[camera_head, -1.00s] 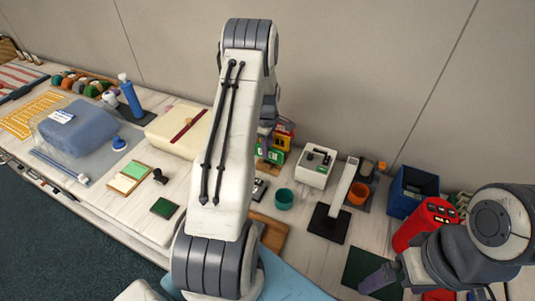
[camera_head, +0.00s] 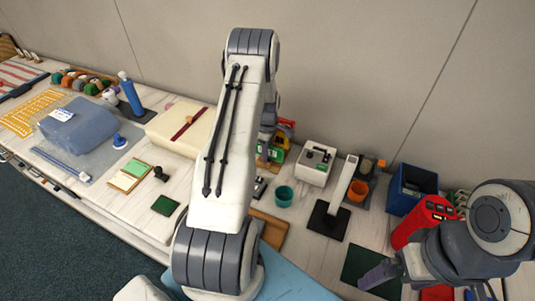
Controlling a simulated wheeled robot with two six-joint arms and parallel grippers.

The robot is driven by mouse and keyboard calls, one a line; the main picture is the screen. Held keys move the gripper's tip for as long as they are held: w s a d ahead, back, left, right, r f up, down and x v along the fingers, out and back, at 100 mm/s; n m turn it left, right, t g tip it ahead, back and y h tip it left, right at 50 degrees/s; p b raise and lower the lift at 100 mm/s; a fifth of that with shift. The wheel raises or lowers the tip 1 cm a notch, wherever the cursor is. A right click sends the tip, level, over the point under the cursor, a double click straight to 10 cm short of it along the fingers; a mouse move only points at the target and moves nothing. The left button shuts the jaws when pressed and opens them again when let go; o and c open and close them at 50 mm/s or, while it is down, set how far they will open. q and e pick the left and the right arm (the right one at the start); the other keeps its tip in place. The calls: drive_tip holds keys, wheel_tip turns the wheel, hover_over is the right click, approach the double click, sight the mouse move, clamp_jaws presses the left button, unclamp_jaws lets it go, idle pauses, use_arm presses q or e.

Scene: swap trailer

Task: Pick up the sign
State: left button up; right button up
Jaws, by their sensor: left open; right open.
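A small green panel with white marks (camera_head: 275,154) stands near the wall, with red and yellow parts above it. It may be the sign, but it is too small and too covered to read. My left gripper (camera_head: 267,132) is at the far end of the large arm in the middle, right by this panel and covering part of it. The arm hides most of the gripper, and contact cannot be told. My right gripper (camera_head: 376,276) is open at the lower right, over a dark green mat (camera_head: 362,265), with no object visible in it.
A white box (camera_head: 315,164), a teal cup (camera_head: 284,196), an orange cup (camera_head: 358,190) and a white post on a black base (camera_head: 328,222) stand right of the panel. A blue bin (camera_head: 409,190) and a red case (camera_head: 424,220) are further right. The wall is close behind.

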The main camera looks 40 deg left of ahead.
use_arm(q)
clamp_jaws()
drive_tip(key=shift+r, duration=0.75)
wheel_tip(320, 180, up, 3)
drive_tip(key=shift+f+b, duration=0.1)
drive_tip(key=shift+b, duration=0.45)
drive_tip(key=w+d+r+b, duration=0.2)
drive_tip(key=d+r, duration=0.5)
drive_tip(key=d, duration=0.4)
drive_tip(key=shift+w+d, duration=0.15)
drive_tip(key=shift+w, duration=0.35)
drive_tip(key=shift+r, duration=0.1)
